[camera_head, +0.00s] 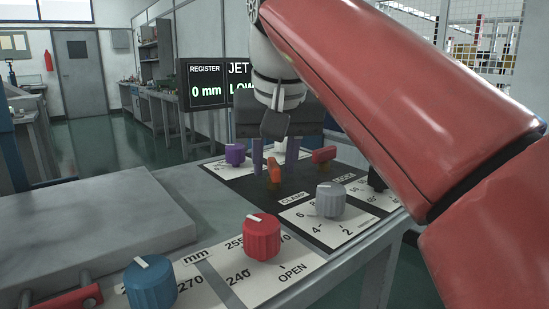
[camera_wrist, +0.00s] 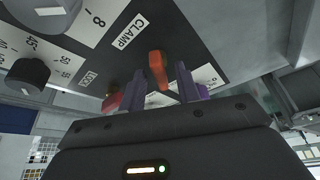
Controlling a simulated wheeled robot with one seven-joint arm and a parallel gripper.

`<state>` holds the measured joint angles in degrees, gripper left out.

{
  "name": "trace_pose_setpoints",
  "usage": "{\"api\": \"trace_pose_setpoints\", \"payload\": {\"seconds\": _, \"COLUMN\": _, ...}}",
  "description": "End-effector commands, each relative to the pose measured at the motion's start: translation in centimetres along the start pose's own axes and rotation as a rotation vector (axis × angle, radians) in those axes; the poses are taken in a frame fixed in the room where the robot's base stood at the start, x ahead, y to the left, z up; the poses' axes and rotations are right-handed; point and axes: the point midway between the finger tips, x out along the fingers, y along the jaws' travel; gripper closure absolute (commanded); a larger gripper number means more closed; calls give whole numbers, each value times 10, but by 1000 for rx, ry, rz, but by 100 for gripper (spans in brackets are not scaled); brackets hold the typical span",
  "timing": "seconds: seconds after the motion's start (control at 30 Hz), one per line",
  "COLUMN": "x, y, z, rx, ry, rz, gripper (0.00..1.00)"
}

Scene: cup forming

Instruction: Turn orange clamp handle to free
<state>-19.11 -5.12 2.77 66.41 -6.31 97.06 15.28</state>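The orange clamp handle (camera_head: 274,174) stands on the dark panel near the CLAMP label, and it also shows in the wrist view (camera_wrist: 157,67). My gripper (camera_head: 275,158) points down at it with two purple fingers. In the wrist view my gripper (camera_wrist: 160,80) has its fingers apart, one on each side of the orange handle. A gap seems to show on both sides, so the fingers do not look closed on it. The handle's lower end is partly hidden in the wrist view by the fingers and gripper body.
A red lever (camera_head: 323,155) and purple knob (camera_head: 235,154) flank the handle. A grey knob (camera_head: 330,199), red knob (camera_head: 262,237) and blue knob (camera_head: 152,284) stand nearer. A black knob (camera_wrist: 27,76) shows too. A display (camera_head: 207,84) reading REGISTER 0 mm stands behind.

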Motion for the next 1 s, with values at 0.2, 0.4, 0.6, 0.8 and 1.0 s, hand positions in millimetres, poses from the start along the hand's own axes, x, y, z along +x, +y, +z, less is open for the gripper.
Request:
{"api": "trace_pose_setpoints", "payload": {"seconds": 0.2, "x": 0, "y": 0, "z": 0, "rx": 0, "ry": 0, "rz": 0, "gripper": 96}}
{"api": "trace_pose_setpoints", "payload": {"seconds": 0.4, "x": 0, "y": 0, "z": 0, "rx": -2, "ry": 0, "rz": -1, "gripper": 100}}
{"api": "trace_pose_setpoints", "payload": {"seconds": 0.6, "x": -1, "y": 1, "z": 0, "rx": -37, "ry": 0, "rz": -15, "gripper": 100}}
{"api": "trace_pose_setpoints", "payload": {"seconds": 0.8, "x": -2, "y": 2, "z": -1, "rx": -138, "ry": 0, "rz": -58, "gripper": 100}}
{"api": "trace_pose_setpoints", "payload": {"seconds": 1.0, "x": -1, "y": 3, "z": -1, "rx": -268, "ry": 0, "rz": -112, "gripper": 100}}
